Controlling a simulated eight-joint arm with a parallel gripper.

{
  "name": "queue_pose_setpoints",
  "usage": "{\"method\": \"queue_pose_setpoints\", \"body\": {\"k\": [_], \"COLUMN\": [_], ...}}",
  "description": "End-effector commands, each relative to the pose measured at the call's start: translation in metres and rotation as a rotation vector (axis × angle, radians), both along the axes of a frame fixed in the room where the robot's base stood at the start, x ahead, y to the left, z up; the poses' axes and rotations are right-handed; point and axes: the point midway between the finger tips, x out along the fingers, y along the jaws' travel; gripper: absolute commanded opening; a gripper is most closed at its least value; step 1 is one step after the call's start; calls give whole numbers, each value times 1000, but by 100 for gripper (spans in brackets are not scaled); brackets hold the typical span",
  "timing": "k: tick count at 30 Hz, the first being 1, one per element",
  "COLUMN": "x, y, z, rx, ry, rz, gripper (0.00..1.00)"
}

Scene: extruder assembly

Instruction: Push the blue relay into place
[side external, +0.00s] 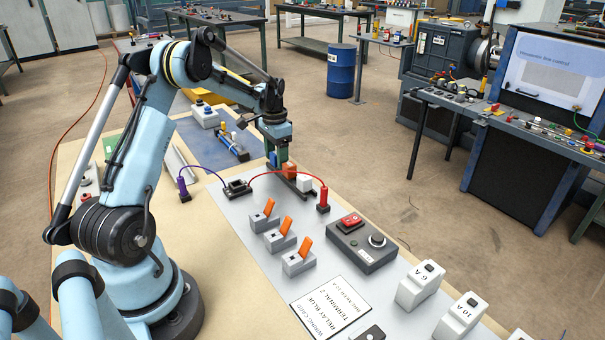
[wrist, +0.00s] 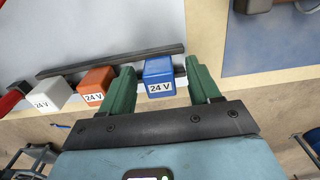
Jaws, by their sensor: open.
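The blue relay (wrist: 159,77), a small box marked 24 V, is upright in the wrist view. My gripper (wrist: 160,70) is open, with one green finger on either side of it. A gap shows at the left finger; the right finger is close, and contact cannot be told. In the side external view my gripper (side external: 277,157) is low over the board, and the blue relay is mostly hidden by it. An orange relay (wrist: 97,82) and a white relay (wrist: 50,95) stand in the same row. How deep the blue relay sits cannot be told.
A dark rail (wrist: 110,60) runs behind the relays. A red plug (side external: 323,197) with a red wire arching near my gripper stands to the right. Levers with orange handles (side external: 281,236) and a switch box (side external: 362,244) stand in front. The wiring card (side external: 330,304) lies flat.

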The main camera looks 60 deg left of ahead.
Motion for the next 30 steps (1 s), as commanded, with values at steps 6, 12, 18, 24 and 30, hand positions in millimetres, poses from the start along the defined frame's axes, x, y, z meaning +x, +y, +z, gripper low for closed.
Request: {"method": "queue_pose_setpoints", "body": {"k": [6, 12, 18, 24, 30], "x": [0, 0, 0, 0, 0], "y": [0, 0, 0, 0, 0], "z": [0, 0, 0, 1, 14], "rx": [0, 0, 0, 0, 0], "ry": [0, 0, 0, 0, 0], "rz": [0, 0, 0, 0, 0], "gripper": [57, 26, 6, 6, 6]}}
